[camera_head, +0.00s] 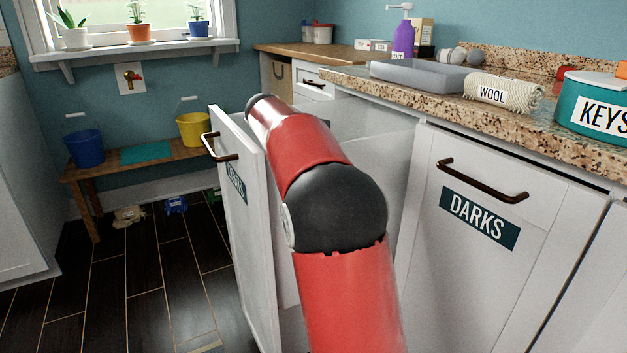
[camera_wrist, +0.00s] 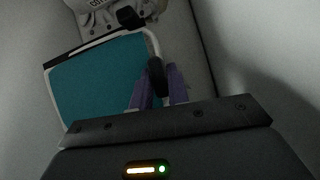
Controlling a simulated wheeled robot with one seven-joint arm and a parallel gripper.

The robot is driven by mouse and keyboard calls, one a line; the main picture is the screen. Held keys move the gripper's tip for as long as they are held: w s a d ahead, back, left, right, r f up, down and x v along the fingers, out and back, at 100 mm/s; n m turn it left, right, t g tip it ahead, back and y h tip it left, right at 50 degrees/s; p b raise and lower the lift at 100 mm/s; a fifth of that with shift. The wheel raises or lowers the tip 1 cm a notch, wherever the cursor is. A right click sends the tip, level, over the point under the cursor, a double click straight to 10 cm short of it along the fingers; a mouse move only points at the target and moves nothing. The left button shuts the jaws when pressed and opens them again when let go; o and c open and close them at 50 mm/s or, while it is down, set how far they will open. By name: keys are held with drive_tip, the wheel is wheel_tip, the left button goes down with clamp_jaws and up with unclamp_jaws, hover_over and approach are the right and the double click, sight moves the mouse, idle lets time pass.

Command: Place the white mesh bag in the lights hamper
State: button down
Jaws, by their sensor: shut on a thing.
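The tall white hamper door (camera_head: 245,215) stands pulled out, with a teal label that is mostly hidden by its angle and my arm. My arm reaches over it into the space behind, so my gripper is hidden in the head view. In the wrist view my gripper (camera_wrist: 156,85), with purple fingers, is shut on a dark loop.
The closed DARKS door (camera_head: 485,240) is at the right.

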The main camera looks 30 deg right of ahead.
drive_tip(key=shift+f, duration=0.4)
drive_tip(key=c, duration=1.3)
unclamp_jaws()
drive_tip(key=shift+r, duration=0.35)
drive_tip(key=shift+p+v, duration=1.6)
drive_tip(key=shift+v, duration=4.6)
drive_tip(key=shift+r, duration=0.1)
